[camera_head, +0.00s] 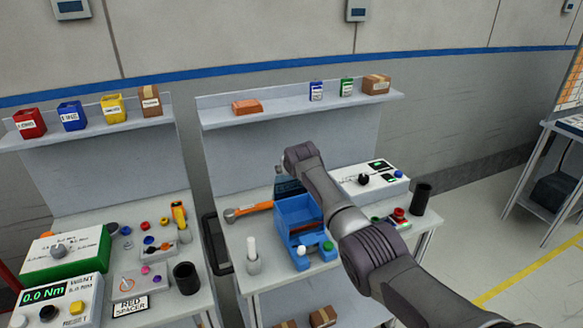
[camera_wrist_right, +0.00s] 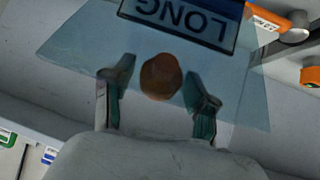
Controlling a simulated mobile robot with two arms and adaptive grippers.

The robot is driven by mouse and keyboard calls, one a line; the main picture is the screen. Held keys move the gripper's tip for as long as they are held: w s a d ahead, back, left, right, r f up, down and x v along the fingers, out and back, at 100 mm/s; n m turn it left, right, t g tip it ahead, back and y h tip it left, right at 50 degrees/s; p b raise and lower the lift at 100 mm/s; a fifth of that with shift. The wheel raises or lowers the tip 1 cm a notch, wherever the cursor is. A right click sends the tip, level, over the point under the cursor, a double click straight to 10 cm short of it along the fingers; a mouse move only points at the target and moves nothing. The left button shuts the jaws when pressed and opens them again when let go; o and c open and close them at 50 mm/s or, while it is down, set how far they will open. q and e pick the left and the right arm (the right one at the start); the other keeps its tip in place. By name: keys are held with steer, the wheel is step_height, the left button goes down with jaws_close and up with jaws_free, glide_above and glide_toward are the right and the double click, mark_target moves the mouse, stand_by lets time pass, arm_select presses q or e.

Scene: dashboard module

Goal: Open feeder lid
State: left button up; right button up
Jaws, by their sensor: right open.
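The blue feeder (camera_head: 288,212) stands on the right-hand bench. Its translucent lid (camera_head: 289,187) shows as a dark panel at the feeder's back, apparently raised, partly hidden by my right arm. In the right wrist view the clear bluish lid (camera_wrist_right: 75,45) carries an orange-brown knob (camera_wrist_right: 161,77) and a "LONG" label (camera_wrist_right: 186,18), upside down. My right gripper (camera_wrist_right: 158,88) is open, with a finger on either side of the knob and visible gaps to both. I cannot tell the knob's depth relative to the fingertips. My left gripper is not in view.
An orange-handled tool (camera_head: 247,211) lies left of the feeder. A white holder (camera_head: 253,262) stands in front left. A white control box (camera_head: 372,182) and a black cup (camera_head: 421,199) stand to the right. A shelf (camera_head: 295,106) runs above the bench.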

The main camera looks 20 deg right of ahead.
steer(key=v, duration=1.1)
steer(key=shift+s, duration=0.2)
steer(key=shift+a+f, duration=0.1)
steer(key=shift+a, duration=0.05)
